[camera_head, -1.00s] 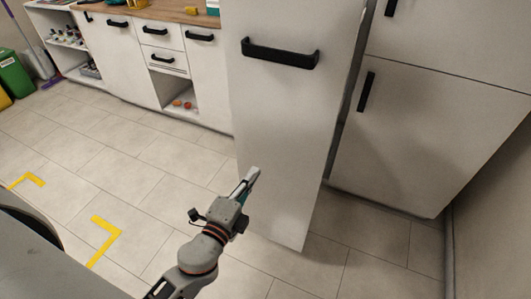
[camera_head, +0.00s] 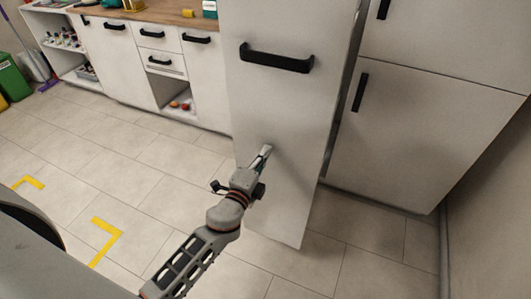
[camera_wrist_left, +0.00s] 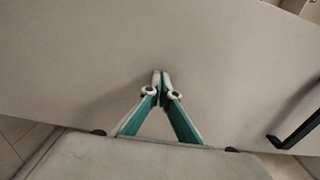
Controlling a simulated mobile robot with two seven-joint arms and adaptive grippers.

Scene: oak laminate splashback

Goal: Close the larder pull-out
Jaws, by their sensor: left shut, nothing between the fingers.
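The larder pull-out (camera_head: 285,120) is a tall white front with a black horizontal handle (camera_head: 276,58) near its upper part. It stands out forward of the neighbouring cabinets, with a dark gap along its right edge. My left gripper (camera_head: 266,150) is shut and empty, well below the handle, its tips at or very near the white front. In the left wrist view, the closed fingertips (camera_wrist_left: 161,76) point at the plain front (camera_wrist_left: 215,65); whether they touch it is unclear. The handle (camera_wrist_left: 300,128) shows at the right there. My right gripper is not in view.
Tall white doors (camera_head: 425,140) with black handles stand to the right, beside a wall. Low cabinets (camera_head: 125,60) with a wooden worktop run along the back left. A grey surface (camera_head: 60,265) is at lower left. The tiled floor (camera_head: 110,155) is clear, with yellow corner marks (camera_head: 108,240).

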